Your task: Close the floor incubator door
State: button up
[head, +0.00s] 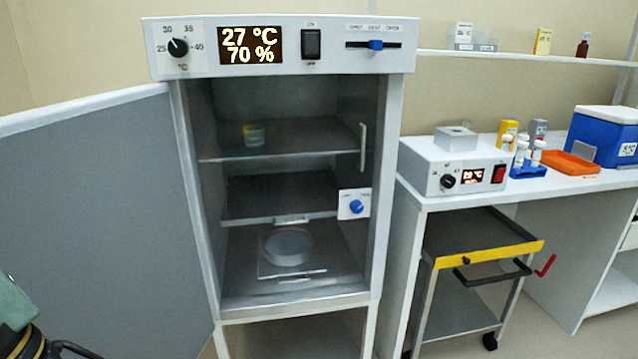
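The floor incubator (283,48) stands in the middle of the head view, its display reading 27 °C and 70 %. Its door (105,205) is wide open, hinged at the cabinet's left edge and swung out to the left. The door's grey inner face and pale top edge show; its outer face and far edge are hidden or out of frame. My gripper (62,348) is only partly in view at the bottom left corner, in front of the door's lower part. Its fingers are cut off by the frame, so its opening and any contact with the door cannot be told.
Inside the incubator are shelves, a small jar (253,134) and a round dish (288,246). To the right stands a bench (470,190) with a small heater unit (455,165), an orange tray (568,163) and a blue cooler (603,138). A wheeled cart (485,258) stands beneath it.

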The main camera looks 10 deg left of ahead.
aim_at(97, 227)
jog(key=k+j+u, duration=0.1)
jog(key=j+u, duration=0.4)
jog(key=u, duration=0.25)
jog(key=j+u, duration=0.35)
jog(key=i+j+u, duration=0.35)
jog(key=j+u, duration=0.15)
jog(key=j, duration=0.2)
jog(key=i+j+z, duration=0.1)
jog(key=z, duration=0.35)
jog(key=i+j+z, duration=0.2)
jog(key=z, duration=0.2)
jog(key=i+j+z, duration=0.1)
jog(key=z, duration=0.35)
jog(key=i+j+z, duration=0.1)
jog(key=j+z, duration=0.6)
jog(key=i+j, duration=0.05)
